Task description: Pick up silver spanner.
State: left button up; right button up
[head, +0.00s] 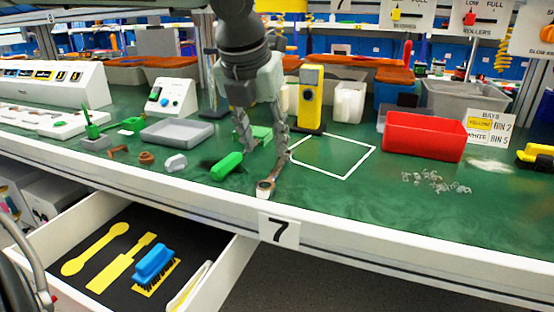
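The silver spanner (266,187) lies on the green bench near its front edge. Its ring end points toward the edge, above the number 7 label, and its shaft runs back toward my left gripper (263,150). The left gripper comes down from the top with its two fingers spread apart. The right-hand finger overlaps the far part of the spanner, so that part is hidden and I cannot tell if they touch. No object shows held between the fingers. My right gripper is not in view.
A green-handled tool (227,166) lies just left of the spanner. A yellow upright device (310,98) stands behind, beside a white outlined square (350,172). A red bin (410,136) stands right. An open drawer (235,262) with yellow tool shapes and a blue brush (153,263) juts out below.

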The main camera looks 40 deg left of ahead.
aim_at(276, 169)
pick_arm(q)
jog(key=shift+w+f, duration=0.2)
jog(key=shift+f, duration=0.05)
jog(key=shift+x, duration=0.9)
jog(key=shift+w+x, duration=0.25)
jog(key=shift+x, duration=1.1)
jog(key=shift+w+x, duration=0.2)
jog(key=shift+x, duration=1.15)
jog(key=shift+d+r, duration=0.1)
jog(key=shift+r, duration=0.1)
jog(key=shift+c, duration=0.5)
grip_shut()
